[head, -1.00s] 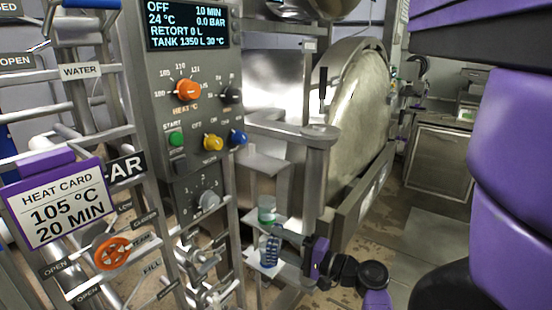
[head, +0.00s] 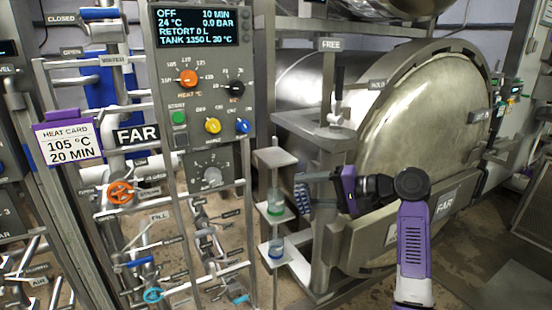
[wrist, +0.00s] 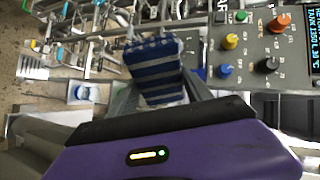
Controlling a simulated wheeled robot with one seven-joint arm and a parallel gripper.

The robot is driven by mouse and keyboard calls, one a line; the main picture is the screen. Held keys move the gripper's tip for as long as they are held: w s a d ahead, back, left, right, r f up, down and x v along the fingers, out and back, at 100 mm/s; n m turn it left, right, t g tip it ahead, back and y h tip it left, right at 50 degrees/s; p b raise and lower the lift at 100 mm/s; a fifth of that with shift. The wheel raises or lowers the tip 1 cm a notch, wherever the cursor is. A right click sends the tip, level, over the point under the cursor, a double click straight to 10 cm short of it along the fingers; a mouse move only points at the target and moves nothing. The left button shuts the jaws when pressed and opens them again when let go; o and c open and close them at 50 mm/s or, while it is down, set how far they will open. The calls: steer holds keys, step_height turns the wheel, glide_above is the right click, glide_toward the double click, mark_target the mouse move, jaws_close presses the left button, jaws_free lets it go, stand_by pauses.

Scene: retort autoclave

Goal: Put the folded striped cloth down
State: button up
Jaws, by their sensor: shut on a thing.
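The folded striped cloth (head: 302,197), blue with pale stripes, is in my gripper (head: 318,191). In the head view it is small and partly hidden by the gripper. In the wrist view the cloth (wrist: 155,66) stands out beyond my gripper's dark front edge, against the control panel's frame. My gripper is shut on it and holds it in the air, just right of a small shelf stand. The fingertips are hard to make out.
The stand's top plate (head: 276,157) is bare. Lower plates carry a green-banded jar (head: 275,204) and a blue-banded jar (head: 277,249). The control panel (head: 203,90) and pipe rack are left; the round retort door (head: 415,115) is behind my arm.

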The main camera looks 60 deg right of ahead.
steer(key=w+a+r+n+g+y, duration=0.2)
steer(key=w+r+n+g, duration=0.25)
steer(key=r, duration=0.25)
step_height(320, 180, up, 4)
steer(key=n+g+h+b, duration=0.3)
steer(key=n+g+h, duration=0.2)
steer(key=g+h, duration=0.1)
glide_above(309, 189)
steer(key=shift+d+r, duration=0.15)
